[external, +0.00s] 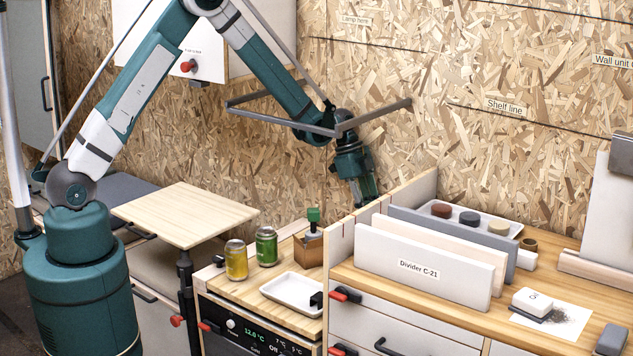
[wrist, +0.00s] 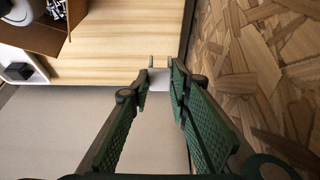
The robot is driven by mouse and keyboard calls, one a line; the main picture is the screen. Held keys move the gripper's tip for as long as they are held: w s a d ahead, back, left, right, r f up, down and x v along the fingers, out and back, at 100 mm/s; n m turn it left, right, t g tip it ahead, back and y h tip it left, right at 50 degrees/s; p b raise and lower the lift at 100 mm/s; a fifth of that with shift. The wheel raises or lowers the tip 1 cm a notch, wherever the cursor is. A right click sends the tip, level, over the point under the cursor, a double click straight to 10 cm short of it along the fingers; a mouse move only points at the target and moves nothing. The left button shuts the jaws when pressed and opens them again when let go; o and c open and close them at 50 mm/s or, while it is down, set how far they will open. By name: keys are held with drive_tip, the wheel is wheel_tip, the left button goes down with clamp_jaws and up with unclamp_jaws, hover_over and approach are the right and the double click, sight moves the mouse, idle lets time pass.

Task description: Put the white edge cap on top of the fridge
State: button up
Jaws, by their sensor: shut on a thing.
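My gripper (external: 368,197) points down beside the wall, just behind the left end of the dividers. In the wrist view, its fingers (wrist: 158,79) are closed around a small pale piece, which looks like the white edge cap (wrist: 158,83). The fingers hide part of it, and in the external view I cannot make it out. The fridge (external: 255,335), with a lit temperature display, stands left of the counter. Its wooden top (external: 262,301) also shows in the wrist view (wrist: 120,45), beyond the fingertips.
The fridge top holds a yellow can (external: 236,260), a green can (external: 266,246), a bottle in a wooden box (external: 309,254) and a white tray (external: 291,292). A white divider (external: 425,265) and grey divider (external: 450,236) stand right. Bare wood lies between cans and tray.

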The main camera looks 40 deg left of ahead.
drive_tip(key=shift+f, duration=2)
drive_tip(key=shift+f+b, duration=0.55)
drive_tip(key=shift+f, duration=1.4)
drive_tip(key=shift+f, duration=0.2)
drive_tip(key=o, duration=0.7)
drive_tip(key=shift+r, duration=0.2)
drive_tip(key=p+v, duration=0.1)
drive_tip(key=v, duration=1.1)
